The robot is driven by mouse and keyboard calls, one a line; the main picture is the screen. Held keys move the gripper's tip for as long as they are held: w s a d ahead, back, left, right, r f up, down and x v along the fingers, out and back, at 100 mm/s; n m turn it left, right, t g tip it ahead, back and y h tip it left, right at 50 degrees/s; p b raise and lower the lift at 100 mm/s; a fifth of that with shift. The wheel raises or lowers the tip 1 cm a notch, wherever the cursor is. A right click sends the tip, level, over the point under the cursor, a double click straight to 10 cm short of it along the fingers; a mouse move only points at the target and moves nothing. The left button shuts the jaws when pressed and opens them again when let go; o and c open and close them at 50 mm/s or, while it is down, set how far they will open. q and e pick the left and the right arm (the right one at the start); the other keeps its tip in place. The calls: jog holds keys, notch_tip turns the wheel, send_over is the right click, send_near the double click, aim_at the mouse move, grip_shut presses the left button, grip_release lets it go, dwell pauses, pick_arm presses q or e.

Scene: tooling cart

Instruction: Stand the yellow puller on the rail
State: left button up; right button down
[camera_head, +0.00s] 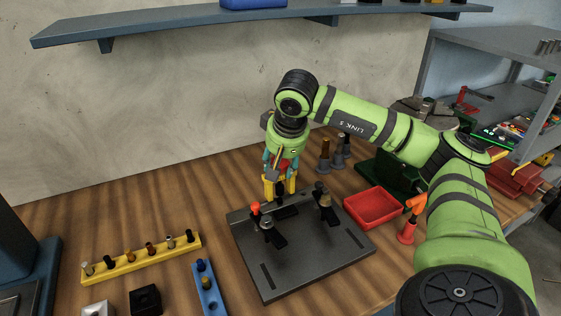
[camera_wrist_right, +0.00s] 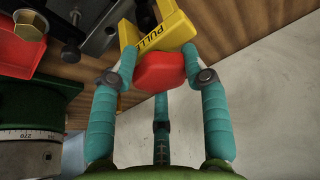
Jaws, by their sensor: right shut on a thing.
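The yellow puller (camera_head: 280,186) is at the back edge of the dark fixture plate (camera_head: 310,262), below my right gripper (camera_head: 281,163). In the right wrist view the puller (camera_wrist_right: 150,32) shows its lettering and a red grip (camera_wrist_right: 160,71). The teal fingers of my right gripper (camera_wrist_right: 158,77) are closed on that red grip from both sides. I cannot tell whether the puller's feet touch anything. A yellow rail (camera_head: 140,259) holding several small pieces lies on the left of the bench, and a shorter blue rail (camera_head: 207,292) lies nearer. My left gripper is out of view.
Black clamps (camera_head: 269,231) stand on the plate. A red tray (camera_head: 373,207) and a red-orange item (camera_head: 408,228) are to its right. Grey-based posts (camera_head: 323,160) stand behind. A blue wall shelf (camera_head: 270,15) hangs above. Bare wood lies between yellow rail and wall.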

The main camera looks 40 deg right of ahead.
jog(key=shift+f+b, duration=0.7)
jog(key=shift+f, duration=0.2)
dwell(1.2)
jog(key=shift+s+a+f, duration=0.1)
jog(key=shift+f, duration=0.2)
dwell(1.0)
jog(key=c, duration=0.5)
grip_release()
jog(key=shift+c, duration=0.2)
jog(key=o, duration=0.4)
jog(key=shift+r, duration=0.15)
jog(key=shift+r+p, duration=2.5)
jog(key=shift+r, duration=0.4)
